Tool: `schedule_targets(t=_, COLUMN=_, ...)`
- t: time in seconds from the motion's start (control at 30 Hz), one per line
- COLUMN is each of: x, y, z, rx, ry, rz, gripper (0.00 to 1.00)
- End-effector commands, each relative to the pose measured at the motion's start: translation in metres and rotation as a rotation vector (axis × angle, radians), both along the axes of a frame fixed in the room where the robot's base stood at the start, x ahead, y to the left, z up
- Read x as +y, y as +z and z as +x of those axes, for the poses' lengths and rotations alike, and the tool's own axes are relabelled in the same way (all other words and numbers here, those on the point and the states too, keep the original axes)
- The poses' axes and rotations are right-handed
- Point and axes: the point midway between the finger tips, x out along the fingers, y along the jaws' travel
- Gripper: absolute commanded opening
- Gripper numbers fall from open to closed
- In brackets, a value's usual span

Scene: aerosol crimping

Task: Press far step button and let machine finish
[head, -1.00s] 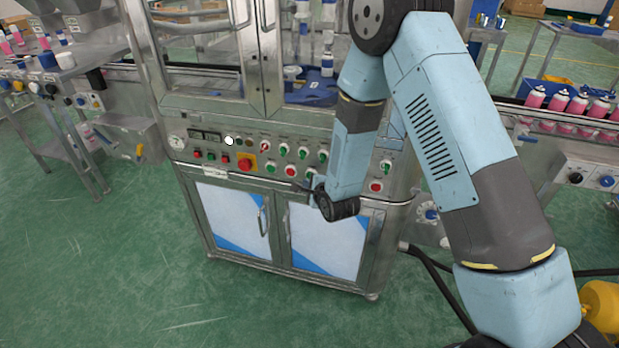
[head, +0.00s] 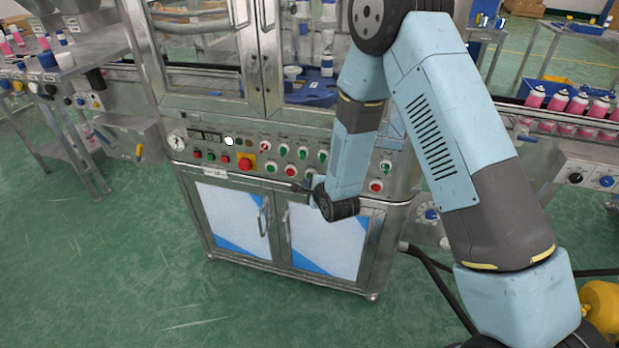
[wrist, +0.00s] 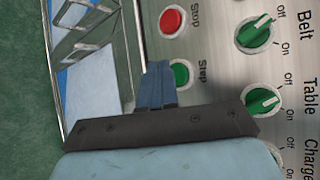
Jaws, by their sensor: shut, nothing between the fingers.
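The green Step button (wrist: 181,73) sits on the machine's control panel, beside the red Stop button (wrist: 172,20). In the head view the Stop button (head: 290,171) shows in the panel's lower row, and the Step button is mostly hidden behind my gripper. My gripper (wrist: 157,70) is shut and empty, its blue fingertips overlapping one edge of the Step button in the wrist view. I cannot tell whether they touch it. In the head view my gripper (head: 307,183) is at the panel's lower edge, partly hidden by my wrist. The crimping machine (head: 190,104) stands upright with its glass doors shut.
Green knobs for Belt (wrist: 256,32) and Table (wrist: 263,101) sit close above the Step button. A red emergency button (head: 245,163) is farther left. Pink cans (head: 557,100) stand on the conveyor at right. Green floor lies open in front.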

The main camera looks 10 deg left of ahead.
Motion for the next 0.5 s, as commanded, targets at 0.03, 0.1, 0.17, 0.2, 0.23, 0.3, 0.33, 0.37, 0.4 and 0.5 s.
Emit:
schedule_targets(t=0.03, x=0.0001, y=0.0, z=0.0, rx=0.0, ry=0.0, rz=0.0, gripper=0.0)
schedule_targets(t=0.1, x=0.0, y=0.0001, z=0.0005, rx=0.0, ry=0.0, rz=0.0, gripper=0.0)
schedule_targets(t=0.17, x=-0.0001, y=0.0002, z=0.0014, rx=0.0, ry=0.0, rz=0.0, gripper=0.0)
schedule_targets(t=0.2, x=-0.0001, y=0.0005, z=0.0024, rx=0.001, ry=0.0, rz=0.001, gripper=0.0)
schedule_targets(t=0.23, x=-0.0002, y=0.0007, z=0.0034, rx=0.0, ry=-0.001, rz=0.001, gripper=0.0)
schedule_targets(t=0.3, x=-0.0007, y=0.0011, z=0.0057, rx=-0.001, ry=0.0, rz=0.0, gripper=0.0)
schedule_targets(t=0.33, x=-0.0007, y=0.0012, z=0.0066, rx=-0.001, ry=-0.001, rz=0.0, gripper=0.0)
schedule_targets(t=0.37, x=-0.0007, y=0.0013, z=0.0072, rx=0.0, ry=0.0, rz=0.0, gripper=0.0)
schedule_targets(t=0.4, x=-0.0006, y=0.0014, z=0.0077, rx=0.0, ry=0.0, rz=0.0, gripper=0.0)
schedule_targets(t=0.5, x=-0.0004, y=0.0014, z=0.0077, rx=0.0, ry=0.002, rz=-0.001, gripper=0.0)
